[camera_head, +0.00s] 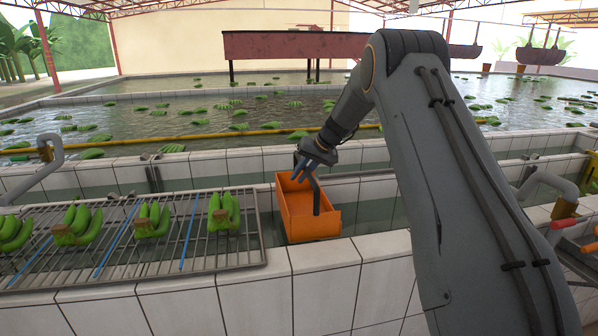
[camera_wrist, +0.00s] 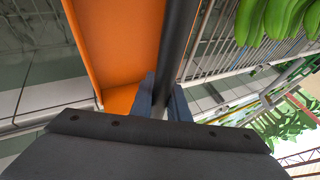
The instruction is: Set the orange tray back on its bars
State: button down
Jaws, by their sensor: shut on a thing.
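The orange tray (camera_head: 312,227) is an open box with a dark handle bar (camera_head: 316,198) across it. It is over the water channel, just right of the wire rack. My gripper (camera_head: 309,172) is above the tray's far end, its fingers shut on the dark handle. In the wrist view the handle (camera_wrist: 180,35) runs between the blue-grey fingers (camera_wrist: 163,92), with the orange tray (camera_wrist: 120,50) beside it. The tray's underside is hidden, so I cannot tell whether it touches any bars. The metal bars of the wire rack (camera_head: 180,230) are left of it.
Several green banana bunches (camera_head: 80,225) and thin blue rods (camera_head: 118,240) lie on the rack. A white tiled wall (camera_head: 325,255) runs in front of the tray. Pools with floating bananas and a yellow pipe (camera_head: 255,133) lie behind. Grey pipes (camera_head: 40,170) stand at the left.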

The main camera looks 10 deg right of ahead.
aim_at(301, 211)
jog(key=shift+f+b, duration=1.45)
jog(key=shift+f, duration=5)
jog(key=shift+f+b, duration=0.8)
jog(key=shift+f, duration=0.35)
jog(key=shift+f+b, duration=0.35)
jog(key=shift+f, duration=0.05)
jog(key=c, duration=1.6)
grip_release()
